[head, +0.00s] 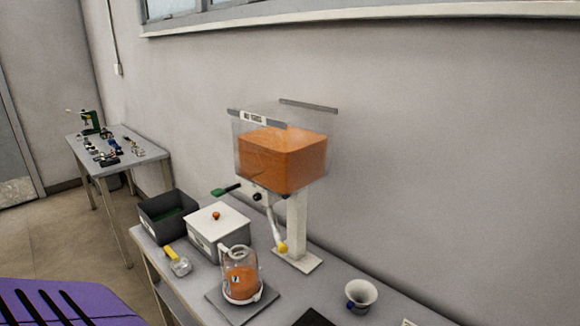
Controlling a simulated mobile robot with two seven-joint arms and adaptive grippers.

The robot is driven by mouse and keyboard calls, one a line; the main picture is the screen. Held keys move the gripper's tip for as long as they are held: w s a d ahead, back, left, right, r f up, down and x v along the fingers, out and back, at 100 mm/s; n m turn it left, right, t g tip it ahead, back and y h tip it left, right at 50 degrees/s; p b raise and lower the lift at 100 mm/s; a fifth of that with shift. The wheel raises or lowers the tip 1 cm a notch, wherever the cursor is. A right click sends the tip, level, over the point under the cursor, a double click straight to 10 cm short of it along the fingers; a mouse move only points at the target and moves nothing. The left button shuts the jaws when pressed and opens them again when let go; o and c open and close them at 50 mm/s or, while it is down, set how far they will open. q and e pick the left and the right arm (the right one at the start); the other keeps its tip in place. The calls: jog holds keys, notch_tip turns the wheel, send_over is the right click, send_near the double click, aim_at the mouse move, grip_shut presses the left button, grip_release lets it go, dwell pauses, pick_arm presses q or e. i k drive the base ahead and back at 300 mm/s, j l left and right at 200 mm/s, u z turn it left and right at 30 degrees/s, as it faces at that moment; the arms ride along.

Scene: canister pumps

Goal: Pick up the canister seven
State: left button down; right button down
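A clear canister (241,274) with orange contents stands upright on a dark grey square plate (219,309) at the front of the near table. It has a small white label with a dark mark that looks like a 7, and a white ring around its base. Neither of my grippers shows in the head view.
A dispenser with a clear hopper of orange material (284,158) stands behind the canister. Left of it are a white lidded box (218,232), a dark bin (167,215) and a yellow-handled scoop (178,262). A white cup (361,294) stands to the right.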

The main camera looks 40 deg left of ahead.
aim_at(243, 285)
jog(key=k+j+u, duration=0.1)
jog(key=u, duration=0.35)
jog(key=k+j+u, duration=0.15)
jog(key=u, duration=0.3)
jog(key=k+j+u, duration=0.1)
jog(key=u, duration=0.35)
